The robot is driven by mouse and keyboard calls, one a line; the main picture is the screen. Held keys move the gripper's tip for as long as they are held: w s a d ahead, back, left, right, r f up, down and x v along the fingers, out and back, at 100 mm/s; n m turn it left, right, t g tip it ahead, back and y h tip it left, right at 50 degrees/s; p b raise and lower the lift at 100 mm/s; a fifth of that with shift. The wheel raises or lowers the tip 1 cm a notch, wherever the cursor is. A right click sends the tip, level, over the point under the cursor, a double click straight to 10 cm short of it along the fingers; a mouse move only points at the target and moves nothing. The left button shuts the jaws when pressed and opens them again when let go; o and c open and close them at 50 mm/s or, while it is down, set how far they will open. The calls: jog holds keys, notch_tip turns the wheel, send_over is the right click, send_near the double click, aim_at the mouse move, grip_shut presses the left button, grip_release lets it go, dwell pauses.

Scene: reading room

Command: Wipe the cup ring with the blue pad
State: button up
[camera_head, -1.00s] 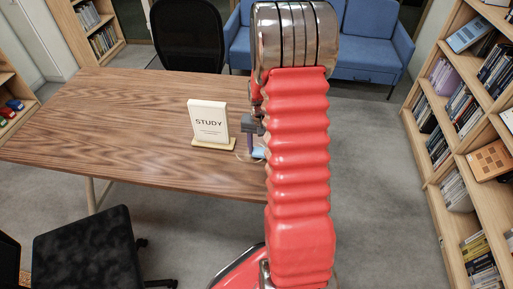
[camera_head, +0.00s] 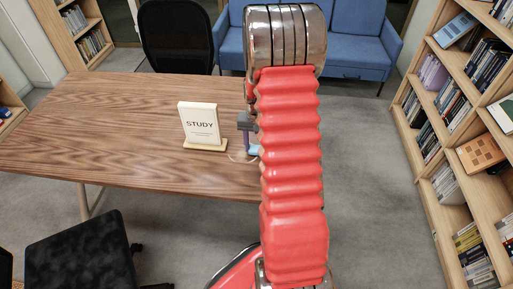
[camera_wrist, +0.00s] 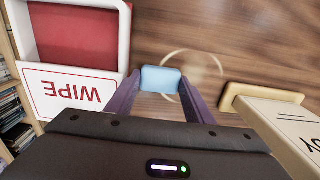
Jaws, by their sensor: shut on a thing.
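My gripper (camera_wrist: 160,88) is shut on the blue pad (camera_wrist: 160,79), which sits between the two purple fingers. The pad also shows in the head view (camera_head: 254,150), partly behind my red arm. The cup ring (camera_wrist: 218,62) is a pale circle on the brown wooden table (camera_wrist: 240,25). In the wrist view the pad overlaps the ring's left side, and the rest of the ring shows to its right. I cannot tell whether the pad touches the tabletop.
The STUDY sign (camera_head: 199,123) stands on its wooden base (camera_wrist: 262,92) close right of the ring in the wrist view. A white-rimmed red tray (camera_wrist: 124,40) with a WIPE label (camera_wrist: 68,93) lies left. The table's left part is clear in the head view.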

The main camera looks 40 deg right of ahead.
aim_at(229, 151)
jog(key=shift+w, duration=0.1)
jog(key=shift+w+a+f, duration=0.15)
jog(key=shift+w+a, duration=1)
jog(key=shift+w, duration=0.1)
jog(key=shift+w+a, duration=0.1)
jog(key=shift+w+a+f, duration=0.15)
jog(key=shift+w+a, duration=0.95)
jog(key=shift+w, duration=0.15)
jog(key=shift+w+a, duration=0.1)
jog(key=shift+w+a+f, duration=0.15)
jog(key=shift+w+a, duration=0.9)
jog(key=shift+w, duration=0.2)
